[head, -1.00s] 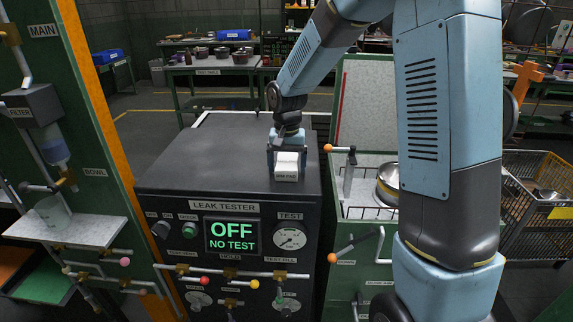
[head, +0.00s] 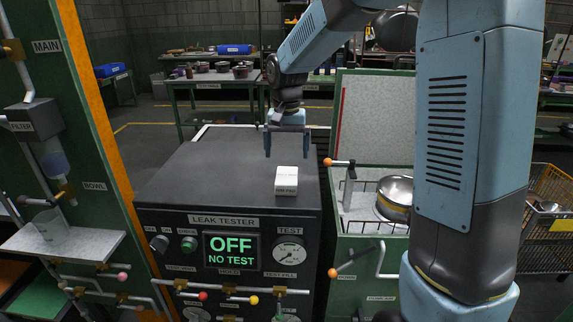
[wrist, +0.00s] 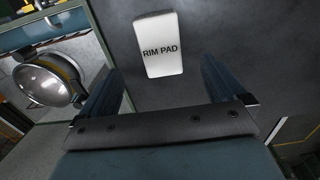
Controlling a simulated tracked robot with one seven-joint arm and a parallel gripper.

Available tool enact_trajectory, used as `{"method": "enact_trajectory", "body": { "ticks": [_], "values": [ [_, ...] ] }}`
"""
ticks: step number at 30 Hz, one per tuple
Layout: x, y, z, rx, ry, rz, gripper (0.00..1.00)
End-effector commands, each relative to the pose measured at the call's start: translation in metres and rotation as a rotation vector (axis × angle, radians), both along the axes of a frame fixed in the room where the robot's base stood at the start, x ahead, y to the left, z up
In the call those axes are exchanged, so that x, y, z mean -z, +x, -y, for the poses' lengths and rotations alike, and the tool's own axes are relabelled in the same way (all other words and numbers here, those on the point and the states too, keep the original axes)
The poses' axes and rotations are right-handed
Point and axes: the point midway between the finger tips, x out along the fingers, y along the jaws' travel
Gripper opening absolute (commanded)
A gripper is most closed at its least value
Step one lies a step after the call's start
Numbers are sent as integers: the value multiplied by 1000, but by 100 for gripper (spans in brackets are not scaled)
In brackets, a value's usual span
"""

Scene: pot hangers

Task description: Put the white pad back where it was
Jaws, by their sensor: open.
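The white pad (head: 287,179) rests on the dark top of the leak tester (head: 215,175), near its right front corner. In the wrist view the pad (wrist: 160,45) shows the words RIM PAD and lies beyond the fingertips, apart from them. My gripper (head: 286,155) is open and empty above the tester top, with its fingers pointing down. In the wrist view its two fingers (wrist: 157,85) are spread wide with nothing between them.
A green bin (head: 375,215) with an open lid stands right of the tester, holding a wire basket and a metal pot (head: 395,195). An orange-knobbed lever (head: 338,162) sits near the tester's right edge. The tester top left of the pad is clear.

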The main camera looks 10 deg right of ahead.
Motion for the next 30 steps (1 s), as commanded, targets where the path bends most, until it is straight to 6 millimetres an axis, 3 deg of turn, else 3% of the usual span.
{"method": "enact_trajectory", "body": {
  "ticks": [4, 12, 16, 30],
  "values": [
    [-17, 1, 0, -1, 1, 2, 97],
    [-25, -1, 1, -2, 0, 2, 97],
    [-35, -11, 8, -8, -4, 24, 97],
    [-94, -104, 67, -75, -24, 198, 97]
  ]
}}
